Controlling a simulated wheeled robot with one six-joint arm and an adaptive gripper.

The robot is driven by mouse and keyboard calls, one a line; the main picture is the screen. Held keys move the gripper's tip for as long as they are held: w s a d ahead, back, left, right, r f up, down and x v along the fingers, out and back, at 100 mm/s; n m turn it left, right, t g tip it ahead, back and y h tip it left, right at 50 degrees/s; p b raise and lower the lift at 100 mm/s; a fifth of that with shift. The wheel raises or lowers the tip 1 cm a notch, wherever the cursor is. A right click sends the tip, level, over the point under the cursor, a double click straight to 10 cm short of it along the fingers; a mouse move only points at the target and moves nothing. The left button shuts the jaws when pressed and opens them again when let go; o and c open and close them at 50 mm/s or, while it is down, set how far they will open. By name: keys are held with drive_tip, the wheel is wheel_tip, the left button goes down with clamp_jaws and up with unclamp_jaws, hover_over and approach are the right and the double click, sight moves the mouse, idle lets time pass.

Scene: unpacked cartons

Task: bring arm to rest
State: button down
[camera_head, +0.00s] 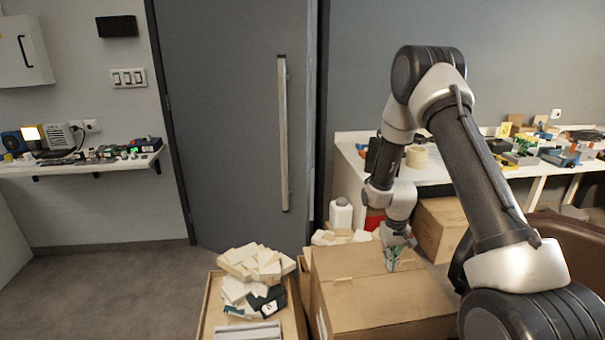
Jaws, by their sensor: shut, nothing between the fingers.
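My arm rises from the lower right, bends at a high elbow and reaches down toward the middle of the picture. My gripper (394,262) points down, just above or at the top of a large closed cardboard carton (350,290). Its fingers look shut with nothing held. I cannot tell whether the fingertips touch the carton.
Left of the carton, an open carton (207,308) holds pale blocks (258,262). A white bottle (341,214) stands behind. A cluttered white table (350,150) is at the right, with another carton (437,232) below. A grey door (230,120) and clear floor (110,290) lie left.

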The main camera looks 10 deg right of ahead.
drive_tip(key=s+r+g, duration=0.1)
drive_tip(key=s+g, duration=0.1)
drive_tip(key=s, duration=0.4)
drive_tip(key=s+r+t, duration=0.2)
drive_tip(key=s+r, duration=0.5)
drive_tip(key=r, duration=0.6)
drive_tip(key=s+r+t, duration=0.2)
drive_tip(key=s+r, duration=0.6)
drive_tip(key=r, duration=0.5)
drive_tip(key=s+r+t, duration=0.2)
drive_tip(key=s+r, duration=0.6)
drive_tip(key=r, duration=0.5)
drive_tip(key=shift+r+t, duration=0.25)
drive_tip(key=shift+t, duration=0.15)
drive_tip(key=shift+a, duration=0.1)
